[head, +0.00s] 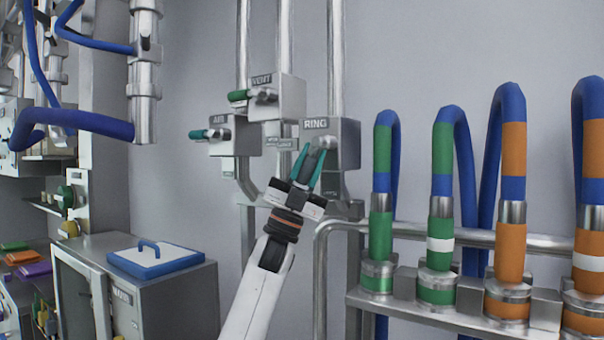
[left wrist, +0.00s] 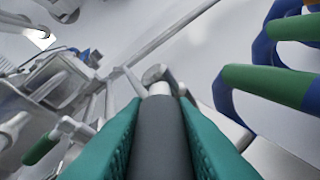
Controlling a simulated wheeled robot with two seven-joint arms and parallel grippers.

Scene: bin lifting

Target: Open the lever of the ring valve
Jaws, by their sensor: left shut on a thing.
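The ring valve (head: 348,140) is a grey box on a vertical pipe, with the label RING at its upper left. Its lever has a dark grey handle, seen in the left wrist view (left wrist: 160,140), where it runs away from me to a light metal joint. My left gripper (head: 312,158) has green fingers and is shut on this handle, one finger on each side. The fingers also show in the left wrist view (left wrist: 160,125). In the head view the gripper and fingers hide most of the lever. My right gripper is not in view.
The vent valve (head: 290,92) and air valve (head: 238,138), both with green handles, sit close by on the left. Hoses with green (head: 440,160) and orange (head: 512,240) bands stand on a metal rack at the right.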

